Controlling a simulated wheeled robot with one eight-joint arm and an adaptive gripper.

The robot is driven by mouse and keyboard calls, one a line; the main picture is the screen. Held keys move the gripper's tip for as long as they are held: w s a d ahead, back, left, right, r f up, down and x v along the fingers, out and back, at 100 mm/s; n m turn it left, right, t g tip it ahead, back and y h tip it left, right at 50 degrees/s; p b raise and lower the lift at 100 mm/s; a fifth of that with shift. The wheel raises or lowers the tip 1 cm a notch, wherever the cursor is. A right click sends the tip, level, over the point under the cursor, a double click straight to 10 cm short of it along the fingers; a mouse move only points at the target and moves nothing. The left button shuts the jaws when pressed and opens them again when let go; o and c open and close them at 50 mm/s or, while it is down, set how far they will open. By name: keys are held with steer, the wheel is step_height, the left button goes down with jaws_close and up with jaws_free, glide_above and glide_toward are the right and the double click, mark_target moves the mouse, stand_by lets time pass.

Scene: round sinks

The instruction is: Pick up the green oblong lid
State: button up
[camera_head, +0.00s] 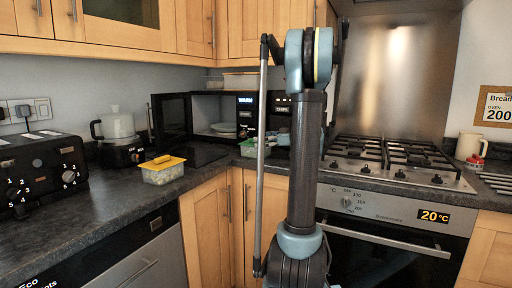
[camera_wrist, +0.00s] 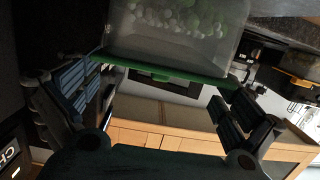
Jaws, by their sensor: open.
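The green oblong lid (camera_wrist: 195,76) shows edge-on in the wrist view, as a thin green strip on a clear container (camera_wrist: 185,35) with white and green pieces inside. My gripper (camera_wrist: 162,88) is open, with one finger near each end of the lid. I cannot tell whether either finger touches it. In the head view, a small container with a green top (camera_head: 249,147) stands on the counter by the microwave, partly hidden by my arm.
A clear tub with a yellow lid (camera_head: 163,168) stands on the counter to the left. The open microwave (camera_head: 212,113) holds plates, its door swung left. Upper cupboards (camera_head: 130,30) overhang the counter.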

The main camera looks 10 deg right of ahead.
steer(key=x, duration=0.3)
steer(key=shift+w+a+f, duration=0.1)
steer(key=shift+w+a, duration=0.05)
steer(key=shift+w, duration=0.1)
steer(key=c, duration=0.7)
steer(key=shift+c, duration=0.2)
step_height(320, 180, up, 10)
steer(key=shift+r, duration=0.1)
